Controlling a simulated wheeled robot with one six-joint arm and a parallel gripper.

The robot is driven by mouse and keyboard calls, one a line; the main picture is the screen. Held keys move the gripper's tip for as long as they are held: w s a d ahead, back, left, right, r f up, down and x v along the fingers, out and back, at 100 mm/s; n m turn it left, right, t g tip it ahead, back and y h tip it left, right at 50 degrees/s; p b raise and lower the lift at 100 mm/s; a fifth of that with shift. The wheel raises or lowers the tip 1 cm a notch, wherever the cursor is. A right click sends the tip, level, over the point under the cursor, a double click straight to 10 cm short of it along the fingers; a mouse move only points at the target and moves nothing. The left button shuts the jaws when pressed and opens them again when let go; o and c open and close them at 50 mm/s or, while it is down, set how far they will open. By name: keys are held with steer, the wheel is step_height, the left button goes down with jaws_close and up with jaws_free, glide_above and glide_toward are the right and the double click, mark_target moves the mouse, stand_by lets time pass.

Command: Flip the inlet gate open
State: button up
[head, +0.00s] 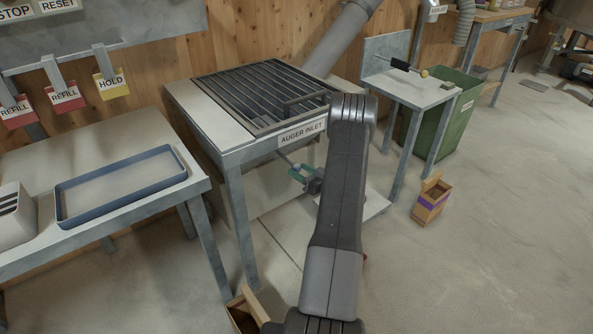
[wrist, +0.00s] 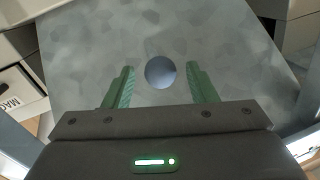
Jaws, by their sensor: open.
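The auger inlet is a table with a dark slatted grate (head: 262,95) and a black bar handle on its right part. Its front edge carries the label "AUGER INLET" (head: 302,133). My gripper (head: 297,172) is below that front edge, with green fingers open. In the wrist view, a round blue-grey knob (wrist: 160,72) shows between the open fingers of my gripper (wrist: 160,88), against a mottled grey metal panel (wrist: 230,40). I cannot tell whether the fingers touch the knob. My arm hides the right front of the inlet table in the head view.
A bench with a blue tray (head: 120,188) stands left. A small side table (head: 415,88) and green bin (head: 460,110) stand right. Open cartons sit on the floor at right (head: 431,200) and front (head: 246,310). The floor at right is mostly clear.

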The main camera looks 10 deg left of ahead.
steer(key=shift+x, duration=1.15)
jaws_close()
steer(key=s+a+b+v, duration=0.1)
steer(key=v, duration=0.9)
steer(key=shift+s, duration=0.4)
steer(key=shift+f, duration=0.1)
steer(key=shift+c, duration=1.7)
jaws_free()
steer(key=o, duration=0.3)
steer(key=shift+d, duration=0.1)
steer(key=shift+o, duration=0.2)
steer(key=shift+s, duration=0.1)
